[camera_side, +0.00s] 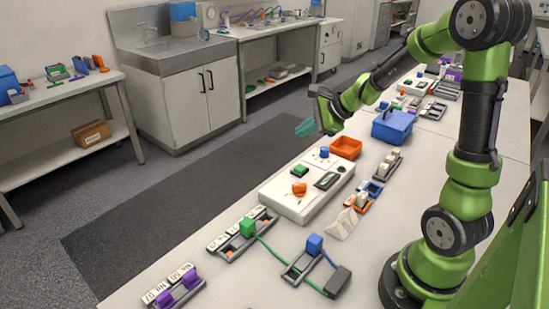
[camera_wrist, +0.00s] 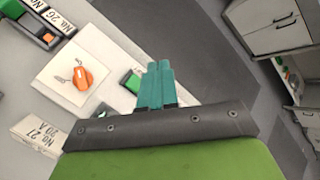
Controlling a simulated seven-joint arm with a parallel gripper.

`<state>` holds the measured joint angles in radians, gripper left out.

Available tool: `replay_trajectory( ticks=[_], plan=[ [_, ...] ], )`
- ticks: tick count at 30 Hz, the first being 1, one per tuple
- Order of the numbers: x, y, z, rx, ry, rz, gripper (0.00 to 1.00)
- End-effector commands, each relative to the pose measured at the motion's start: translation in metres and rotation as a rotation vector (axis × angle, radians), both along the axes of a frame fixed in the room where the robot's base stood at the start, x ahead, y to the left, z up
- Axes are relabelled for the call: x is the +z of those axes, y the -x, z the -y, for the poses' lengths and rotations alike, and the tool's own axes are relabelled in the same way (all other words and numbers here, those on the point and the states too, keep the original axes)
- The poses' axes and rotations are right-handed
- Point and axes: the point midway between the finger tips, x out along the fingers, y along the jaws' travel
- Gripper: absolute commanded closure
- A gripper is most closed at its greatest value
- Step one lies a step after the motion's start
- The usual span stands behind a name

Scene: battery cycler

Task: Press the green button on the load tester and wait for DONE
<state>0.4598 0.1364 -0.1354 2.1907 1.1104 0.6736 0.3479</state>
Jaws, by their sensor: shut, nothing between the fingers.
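The load tester (camera_side: 277,200) is a white box on the bench with an orange knob (camera_side: 299,189), a green button (camera_side: 300,169), a blue knob (camera_side: 324,152) and a dark display (camera_side: 327,180). I cannot read any text on the display. My gripper (camera_side: 305,127) has teal fingers and is shut and empty, in the air above and beyond the tester in the side view. In the wrist view, my gripper (camera_wrist: 158,68) partly covers the green button (camera_wrist: 131,80). The orange knob (camera_wrist: 82,78) shows left of it on the tester (camera_wrist: 64,68).
An orange bin (camera_side: 346,147) and a blue box (camera_side: 393,126) stand behind the tester. Battery holders with a green clip (camera_side: 247,227) and a blue clip (camera_side: 314,243) lie in front. A white tent card (camera_side: 343,224) stands to the right. The air around my gripper is clear.

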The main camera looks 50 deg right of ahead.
Motion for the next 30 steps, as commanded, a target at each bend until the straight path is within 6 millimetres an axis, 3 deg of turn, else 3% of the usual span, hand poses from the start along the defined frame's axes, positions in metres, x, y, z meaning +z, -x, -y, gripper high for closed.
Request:
replay_trajectory(
  ticks=[18, 30],
  plan=[
    [-0.075, 0.001, 0.000, 0.001, -0.002, -0.005, 1.00],
    [-0.086, 0.000, 0.000, 0.001, 0.002, -0.001, 1.00]
  ],
)
